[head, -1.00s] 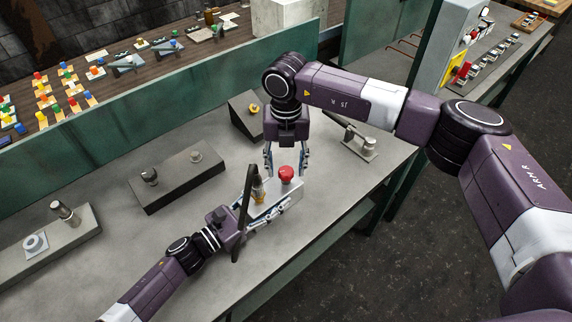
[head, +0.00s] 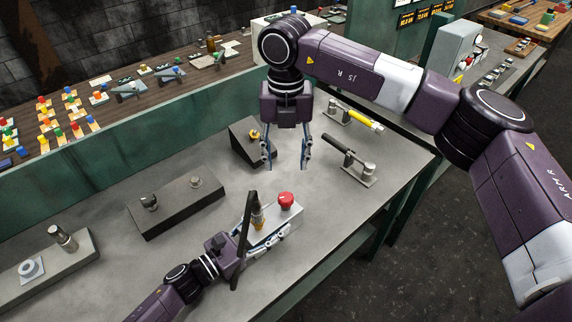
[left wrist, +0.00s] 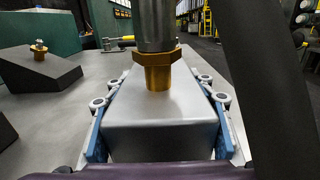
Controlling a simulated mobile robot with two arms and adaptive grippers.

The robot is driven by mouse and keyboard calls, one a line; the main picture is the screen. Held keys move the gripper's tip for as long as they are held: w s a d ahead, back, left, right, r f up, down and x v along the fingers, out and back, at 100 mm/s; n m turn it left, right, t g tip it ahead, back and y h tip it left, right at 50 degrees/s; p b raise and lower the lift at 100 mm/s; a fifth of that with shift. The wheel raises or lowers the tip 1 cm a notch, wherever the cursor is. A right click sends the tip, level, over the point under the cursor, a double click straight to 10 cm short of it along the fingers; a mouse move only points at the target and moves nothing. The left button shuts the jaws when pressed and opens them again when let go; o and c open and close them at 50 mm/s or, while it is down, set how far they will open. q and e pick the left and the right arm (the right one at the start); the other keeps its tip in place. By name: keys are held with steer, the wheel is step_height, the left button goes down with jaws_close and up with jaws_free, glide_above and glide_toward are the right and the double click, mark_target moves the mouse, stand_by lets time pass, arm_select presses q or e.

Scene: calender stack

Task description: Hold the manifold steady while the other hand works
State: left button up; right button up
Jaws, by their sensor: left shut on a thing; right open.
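The manifold (head: 279,217) is a pale grey block on the bench. My left gripper (head: 268,230) is shut on the manifold. In the left wrist view, the manifold (left wrist: 160,128) sits between my blue-padded fingers, with the brass fitting (left wrist: 158,74) upright on it and a dark bar at the right; the red knob is not visible there. My right gripper (head: 286,164) is open and empty, pointing down behind and above the red knob, apart from it.
A dark wedge block (head: 249,146) with a brass part stands behind. A black-handled clamp (head: 350,165) and a yellow-handled one (head: 356,117) are at right. A dark block (head: 176,207) and a grey block (head: 45,268) lie left. The bench front (head: 340,222) is clear.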

arm_select(q)
steer(key=o, duration=1.8)
